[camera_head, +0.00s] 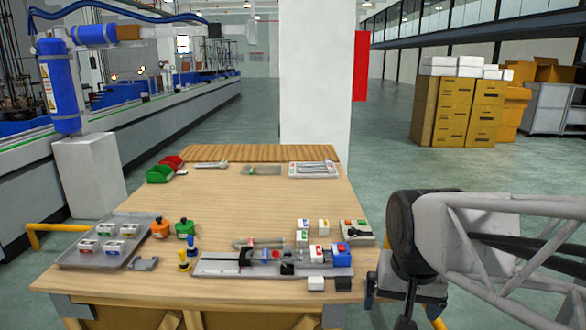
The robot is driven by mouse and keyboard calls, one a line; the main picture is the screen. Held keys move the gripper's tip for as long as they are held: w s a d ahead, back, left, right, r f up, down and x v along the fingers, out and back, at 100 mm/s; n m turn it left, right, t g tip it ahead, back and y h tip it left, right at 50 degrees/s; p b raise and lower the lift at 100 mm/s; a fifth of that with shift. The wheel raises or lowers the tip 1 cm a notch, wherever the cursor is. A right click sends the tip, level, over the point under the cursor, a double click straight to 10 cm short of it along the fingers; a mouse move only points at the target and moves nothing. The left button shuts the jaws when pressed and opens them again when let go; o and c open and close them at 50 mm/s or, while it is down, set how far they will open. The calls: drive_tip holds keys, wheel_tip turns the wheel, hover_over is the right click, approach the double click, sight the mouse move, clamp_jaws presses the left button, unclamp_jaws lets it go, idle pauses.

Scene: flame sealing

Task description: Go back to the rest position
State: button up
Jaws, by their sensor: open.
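My arm enters from the right, close to the camera, as a grey lattice link with a round black joint. What looks like my gripper (392,298) hangs below that joint, just beyond the right front edge of the wooden table (225,215). Its dark finger parts appear apart, with nothing seen between them, but details are partly hidden and cut by the lower edge. It is clear of the objects on the table. A grey fixture (215,268) with red, blue and black parts lies at the table's front right, left of my gripper.
A grey tray (78,262) with several small blocks lies at left, beside an orange container (161,228) and a green one (185,229). Red and green bins (160,174) stand at the back left. A blue arm stands on a white pedestal (90,175). The table's middle is clear.

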drive_tip(key=s+f+n, duration=0.2)
drive_tip(key=s, duration=0.5)
drive_tip(key=shift+d, duration=0.3)
